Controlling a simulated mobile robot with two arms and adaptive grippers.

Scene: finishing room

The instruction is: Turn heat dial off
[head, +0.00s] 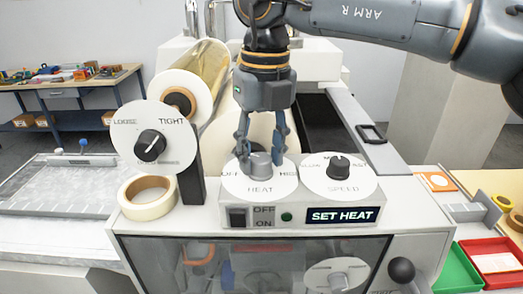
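The heat dial (262,187) is a white disc marked OFF at its left, HIGH at its right and HEAT below, on top of the machine's front panel. The fingers are close together and appear shut on the knob. The knob's pointer is hidden, so its setting cannot be read. A SET HEAT display (342,216) is lit below right, beside a green light (287,216). My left gripper is out of view.
A speed dial (339,177) with a black knob sits close on the right. A LOOSE/TIGHT dial (151,143) and a tape roll (147,197) stand left. An OFF/ON rocker switch (238,217) is below. Green (456,272) and red (490,262) trays lie at right.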

